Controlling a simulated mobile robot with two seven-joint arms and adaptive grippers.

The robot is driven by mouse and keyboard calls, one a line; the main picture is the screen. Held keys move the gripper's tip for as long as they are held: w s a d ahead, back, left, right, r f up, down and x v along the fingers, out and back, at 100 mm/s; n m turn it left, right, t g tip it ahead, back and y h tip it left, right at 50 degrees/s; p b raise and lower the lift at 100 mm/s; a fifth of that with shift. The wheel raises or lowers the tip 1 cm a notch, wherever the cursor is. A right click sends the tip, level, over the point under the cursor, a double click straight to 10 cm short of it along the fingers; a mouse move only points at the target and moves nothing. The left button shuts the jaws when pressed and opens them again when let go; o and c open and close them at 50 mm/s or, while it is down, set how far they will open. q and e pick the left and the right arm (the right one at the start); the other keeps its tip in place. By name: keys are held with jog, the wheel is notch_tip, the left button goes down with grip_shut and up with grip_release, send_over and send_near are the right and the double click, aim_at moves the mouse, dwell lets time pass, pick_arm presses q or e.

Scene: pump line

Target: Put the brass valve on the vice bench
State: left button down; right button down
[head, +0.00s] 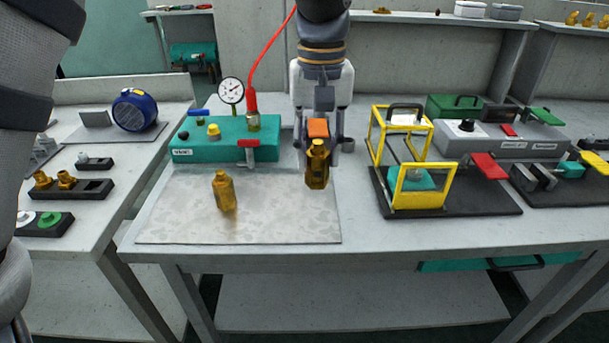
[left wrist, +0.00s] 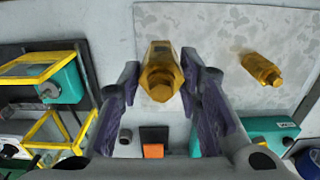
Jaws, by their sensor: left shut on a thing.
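A brass valve (head: 317,168) is held upright in my left gripper (head: 318,150), in front of the teal test unit's right end. In the left wrist view the held valve (left wrist: 160,72) sits between the two fingers (left wrist: 160,85). It appears above the patterned mat's right part. A second brass valve (head: 224,190) stands on the mat, apart from the gripper; the left wrist view shows it too (left wrist: 262,70). A small vice-like block with grey jaws (head: 533,178) is at the right; I cannot tell whether this bench is the vice bench. My right gripper is not in view.
The patterned mat (head: 165,220) covers the table's front left. A teal unit (head: 190,155) with a gauge (head: 231,92) and red hose stands behind it. A yellow-framed fixture (head: 375,135) is to the right. A side bench (head: 75,235) with black trays is at the left.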

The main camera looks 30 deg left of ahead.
pick_arm(q)
jog(key=a+f, duration=0.1)
jog(key=f, duration=0.1)
jog(key=a+f, duration=0.2)
jog(key=f, duration=0.1)
jog(key=a+f, duration=0.1)
jog(key=f, duration=0.2)
jog(key=shift+w+a, duration=0.3)
jog(key=shift+a, duration=0.1)
jog(key=shift+w+f, duration=0.1)
jog(key=shift+f, duration=0.35)
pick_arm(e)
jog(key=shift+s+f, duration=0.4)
pick_arm(q)
jog(key=c, duration=1.2)
grip_release()
jog(key=shift+f, duration=0.15)
jog(key=shift+o, duration=0.2)
notch_tip(320, 180, up, 12)
jog(key=shift+r, duration=0.2)
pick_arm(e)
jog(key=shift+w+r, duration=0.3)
